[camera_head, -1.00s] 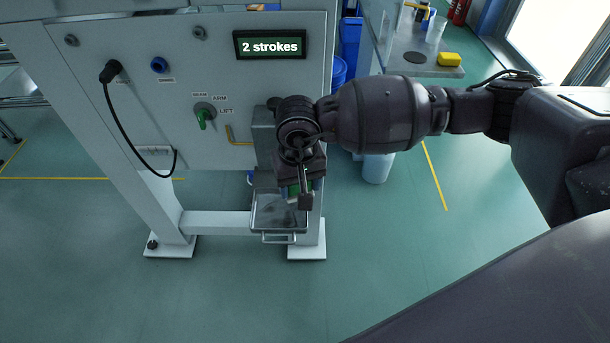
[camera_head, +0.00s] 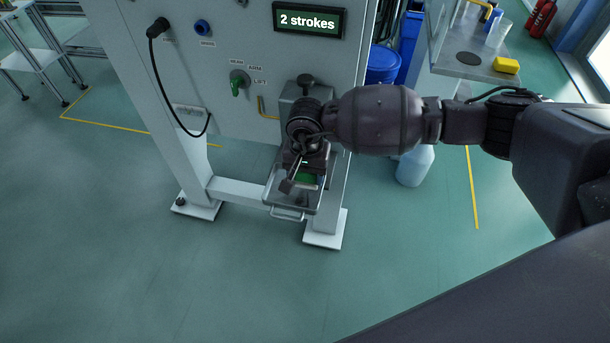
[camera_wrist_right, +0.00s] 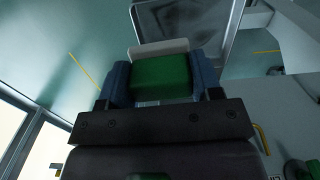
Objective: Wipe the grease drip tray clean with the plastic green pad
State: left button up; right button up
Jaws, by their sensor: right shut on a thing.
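The grease drip tray (camera_head: 290,213) is a shallow metal tray with a front handle, low on the panel fixture. In the right wrist view the tray (camera_wrist_right: 229,38) shows a dark smudged patch on its grey floor. My right gripper (camera_head: 304,178) is over the tray, pointing down. It is shut on the green pad (camera_head: 308,181), which shows between blue-grey fingers in the right wrist view (camera_wrist_right: 160,75), with a pale strip along its far edge. I cannot tell whether the pad touches the tray floor. My arm and gripper hide part of the tray. My left gripper is not in view.
The fixture's display (camera_head: 309,19) reads "2 strokes". A green-handled switch (camera_head: 238,84) and a hanging black cable (camera_head: 180,100) are on the panel. A side bench (camera_head: 470,58) holds a yellow block (camera_head: 506,65). The floor in front is clear.

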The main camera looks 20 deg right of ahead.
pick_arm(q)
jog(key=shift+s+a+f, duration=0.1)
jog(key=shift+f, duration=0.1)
pick_arm(e)
jog(key=shift+w+a, duration=0.1)
jog(key=shift+a, duration=0.05)
